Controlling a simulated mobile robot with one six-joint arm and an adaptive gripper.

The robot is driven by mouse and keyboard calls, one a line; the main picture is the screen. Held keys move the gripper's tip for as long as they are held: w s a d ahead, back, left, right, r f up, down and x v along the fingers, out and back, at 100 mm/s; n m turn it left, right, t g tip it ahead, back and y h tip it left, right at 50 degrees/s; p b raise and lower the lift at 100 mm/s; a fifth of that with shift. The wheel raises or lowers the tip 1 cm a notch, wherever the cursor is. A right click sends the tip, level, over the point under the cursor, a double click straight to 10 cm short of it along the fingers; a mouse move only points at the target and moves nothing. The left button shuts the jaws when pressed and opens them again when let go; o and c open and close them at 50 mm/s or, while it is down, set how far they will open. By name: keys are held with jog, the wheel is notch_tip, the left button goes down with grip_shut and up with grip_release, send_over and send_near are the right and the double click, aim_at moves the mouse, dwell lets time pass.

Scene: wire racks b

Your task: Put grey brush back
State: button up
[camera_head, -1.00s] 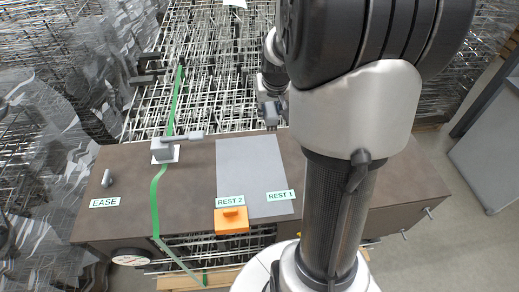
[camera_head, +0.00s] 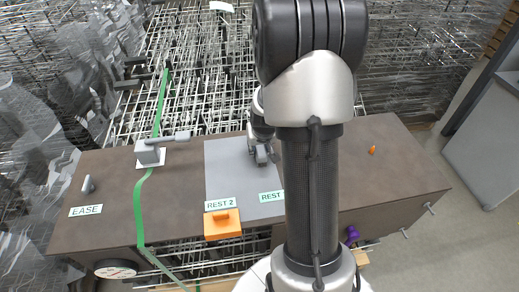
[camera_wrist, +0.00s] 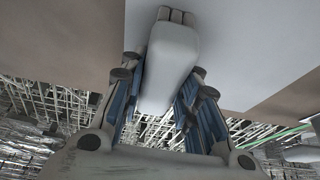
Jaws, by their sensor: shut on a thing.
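My gripper (camera_wrist: 167,95) is closed around a pale grey object (camera_wrist: 170,60), which looks like the grey brush. In the wrist view the blue-lined fingers lie along both its sides, and its narrower, segmented end points away from me. In the head view my gripper (camera_head: 262,152) is over the upper right part of a grey mat (camera_head: 228,172) on the brown bench. The mat carries labels REST 2 (camera_head: 220,203) and REST 1 (camera_head: 270,196), the latter partly hidden by my arm. I cannot tell if the brush touches the mat.
A grey lever fixture (camera_head: 150,153) stands left of the mat, beside a green strip (camera_head: 139,210). A grey peg (camera_head: 88,185) stands near the EASE label (camera_head: 86,210). An orange block (camera_head: 222,226) sits at the front edge. A small orange item (camera_head: 372,149) lies right. Wire racks (camera_head: 200,70) fill the back.

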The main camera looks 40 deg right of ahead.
jog(key=shift+f, duration=0.15)
jog(key=o, duration=1)
jog(key=shift+o, duration=0.2)
